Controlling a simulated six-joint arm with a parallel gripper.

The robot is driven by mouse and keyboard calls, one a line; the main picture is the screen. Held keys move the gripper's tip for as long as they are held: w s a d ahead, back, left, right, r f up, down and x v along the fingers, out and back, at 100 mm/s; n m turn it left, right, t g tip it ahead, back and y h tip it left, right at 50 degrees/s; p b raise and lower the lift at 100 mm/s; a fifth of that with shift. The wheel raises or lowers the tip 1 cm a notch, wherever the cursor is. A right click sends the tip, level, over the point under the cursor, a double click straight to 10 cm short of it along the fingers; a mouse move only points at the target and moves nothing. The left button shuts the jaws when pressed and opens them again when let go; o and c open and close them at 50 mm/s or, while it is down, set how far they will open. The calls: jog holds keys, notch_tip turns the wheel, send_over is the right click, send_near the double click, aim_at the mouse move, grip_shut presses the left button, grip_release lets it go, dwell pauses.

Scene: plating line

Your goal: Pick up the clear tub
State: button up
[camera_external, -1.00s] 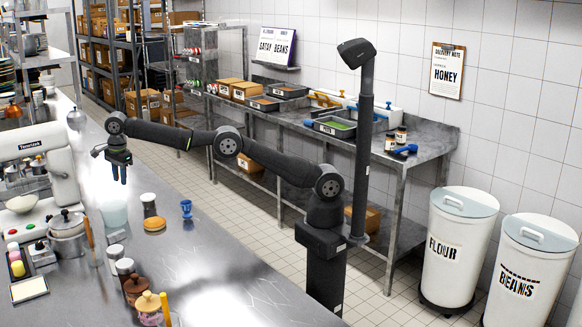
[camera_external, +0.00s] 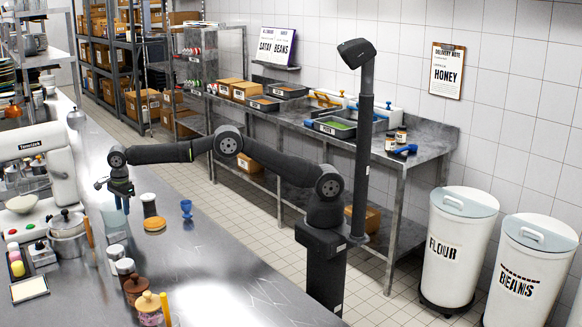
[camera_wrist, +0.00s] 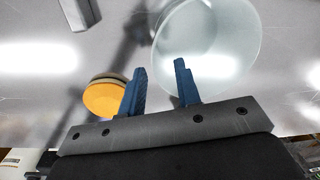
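The clear tub (camera_external: 112,222) is a pale, see-through round container standing upright on the steel counter. In the wrist view the tub (camera_wrist: 222,40) fills the upper right, and its left rim shows between my fingers. My gripper (camera_external: 122,207) points down at the tub's far side in the external view. In the wrist view my gripper (camera_wrist: 160,68) has two blue fingers apart with nothing held. The right finger overlaps the tub in the picture and the left finger is outside its left edge. I cannot tell whether the fingers reach down past the rim.
An orange-topped round item (camera_wrist: 104,97) lies close to my left finger; it also shows in the external view (camera_external: 155,224). A dark-sided jar (camera_external: 149,205) stands behind it, and a blue cup (camera_external: 186,208) is to the right. A pot (camera_external: 66,232) is left.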

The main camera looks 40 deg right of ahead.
aim_at(124, 224)
jog(key=f, duration=0.4)
jog(key=shift+w+a+f, duration=0.1)
jog(key=shift+w+f, duration=0.1)
jog(key=shift+f, duration=0.2)
grip_shut()
jog(key=shift+r, duration=0.15)
